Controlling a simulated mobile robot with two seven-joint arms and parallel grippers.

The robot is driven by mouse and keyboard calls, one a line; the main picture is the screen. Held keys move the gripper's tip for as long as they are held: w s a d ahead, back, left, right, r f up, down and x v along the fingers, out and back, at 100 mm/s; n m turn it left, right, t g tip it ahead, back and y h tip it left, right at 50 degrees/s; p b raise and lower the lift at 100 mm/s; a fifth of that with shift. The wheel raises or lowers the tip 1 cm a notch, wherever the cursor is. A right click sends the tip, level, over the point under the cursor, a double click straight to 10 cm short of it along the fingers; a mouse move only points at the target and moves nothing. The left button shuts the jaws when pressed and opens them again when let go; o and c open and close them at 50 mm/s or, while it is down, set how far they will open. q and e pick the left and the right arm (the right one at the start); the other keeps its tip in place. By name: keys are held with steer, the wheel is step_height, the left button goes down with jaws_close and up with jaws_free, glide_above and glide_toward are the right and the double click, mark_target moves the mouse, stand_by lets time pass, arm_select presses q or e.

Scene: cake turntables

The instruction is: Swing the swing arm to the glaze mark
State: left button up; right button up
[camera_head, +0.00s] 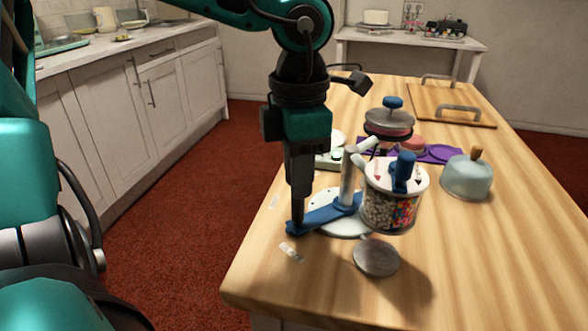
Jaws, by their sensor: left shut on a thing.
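The swing arm is a blue bar (328,215) lying low over a round white base plate (345,230), near the table's left edge. A grey upright post (348,180) rises from the plate. My left gripper (297,222) points straight down and is shut on the outer left end of the blue bar. The plate has small dark marks, too small to read, so I cannot tell which is the glaze mark. My right gripper is out of view.
A grey disc (376,256) is in front of the canister. A board with handles (440,108) lies at the back. The front right table is clear.

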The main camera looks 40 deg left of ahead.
arm_select(q)
steer(key=shift+s+d, duration=0.1)
steer(key=shift+d, duration=0.75)
steer(key=shift+b, duration=0.35)
steer(key=shift+d, duration=0.3)
steer(key=o, duration=0.8)
step_height(320, 180, up, 7)
steer(key=p, duration=0.4)
steer(key=shift+s, duration=0.1)
